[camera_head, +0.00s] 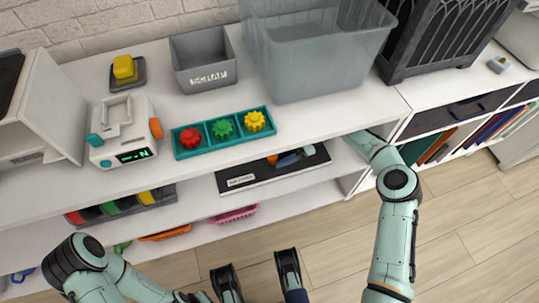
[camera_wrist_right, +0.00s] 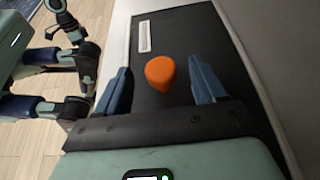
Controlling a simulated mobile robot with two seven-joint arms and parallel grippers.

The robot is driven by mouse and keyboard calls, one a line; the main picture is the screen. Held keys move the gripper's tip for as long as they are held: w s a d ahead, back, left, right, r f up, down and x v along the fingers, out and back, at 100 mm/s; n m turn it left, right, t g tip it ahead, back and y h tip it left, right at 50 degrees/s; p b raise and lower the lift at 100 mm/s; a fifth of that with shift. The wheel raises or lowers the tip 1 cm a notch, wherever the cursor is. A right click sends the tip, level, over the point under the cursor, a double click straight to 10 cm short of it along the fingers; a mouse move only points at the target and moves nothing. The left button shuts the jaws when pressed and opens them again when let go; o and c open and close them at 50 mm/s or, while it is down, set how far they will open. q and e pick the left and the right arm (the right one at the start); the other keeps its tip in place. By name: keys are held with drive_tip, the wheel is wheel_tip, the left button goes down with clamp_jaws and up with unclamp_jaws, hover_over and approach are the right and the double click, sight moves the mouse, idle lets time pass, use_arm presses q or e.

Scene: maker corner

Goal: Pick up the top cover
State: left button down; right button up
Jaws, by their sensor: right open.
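The top cover (camera_wrist_right: 160,72) is a small orange rounded piece on a black labelled tray (camera_head: 232,172) on the shelf below the counter. In the head view, only a bit of its orange (camera_head: 272,159) shows under the counter edge. My right gripper (camera_head: 281,158) reaches under the counter. In the right wrist view, its blue fingers (camera_wrist_right: 160,66) are open, one on each side of the cover, with gaps. I cannot tell their height above the tray.
The counter (camera_head: 200,215) edge overhangs the tray. On top are a teal tray of colored gears (camera_head: 263,108), a scrap bin (camera_head: 205,80), a clear tub (camera_head: 310,75) and a white device (camera_head: 122,130). A pink basket (camera_head: 233,215) sits on a lower shelf. Wooden floor in front is clear.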

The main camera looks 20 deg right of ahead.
drive_tip(key=shift+x, duration=1.35)
clamp_jaws()
use_arm(q)
drive_tip(key=shift+s+a+f, duration=0.1)
drive_tip(key=shift+s+f, duration=0.15)
drive_tip(key=shift+s, duration=0.35)
use_arm(e)
drive_tip(key=shift+r, duration=0.1)
